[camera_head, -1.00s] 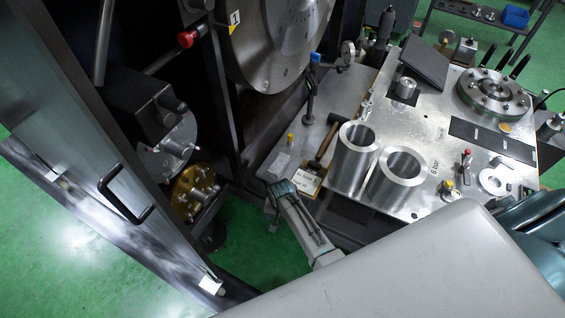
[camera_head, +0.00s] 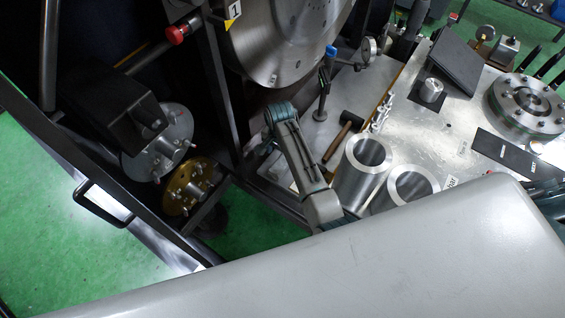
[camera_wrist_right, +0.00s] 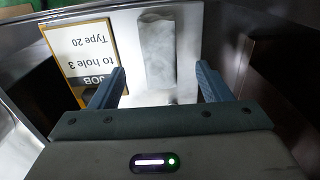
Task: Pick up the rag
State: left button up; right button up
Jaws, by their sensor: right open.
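A light grey, folded rag-like piece (camera_wrist_right: 157,50) lies on the bright metal table top in the right wrist view, ahead of and between my fingers. My right gripper (camera_wrist_right: 160,78) is open, one finger on each side of the picture's middle, with nothing held. In the head view my right gripper (camera_head: 264,145) is over the near left part of the table and mostly covers the rag there. Whether the fingertips touch the rag cannot be told. My left gripper is not in view.
A yellow-edged job card (camera_wrist_right: 82,55) lies left of the rag in the wrist view. In the head view, a hammer (camera_head: 343,134), a stand with a blue top (camera_head: 325,85) and two metal cylinders (camera_head: 366,160) are close by. A dark machine frame (camera_head: 222,90) borders the left.

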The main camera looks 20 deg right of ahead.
aim_at(281, 163)
jog(key=shift+f, duration=0.3)
jog(key=shift+d+f, duration=0.1)
jog(key=shift+f, duration=0.25)
notch_tip(281, 163, down, 4)
jog(key=shift+d+f+p, duration=0.1)
jog(key=shift+f+p, duration=0.15)
jog(key=shift+p, duration=0.2)
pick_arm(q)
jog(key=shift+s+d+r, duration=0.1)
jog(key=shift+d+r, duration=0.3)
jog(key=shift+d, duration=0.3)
pick_arm(e)
jog(key=shift+c, duration=1.3)
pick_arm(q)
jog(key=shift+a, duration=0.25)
pick_arm(e)
jog(key=c, duration=0.8)
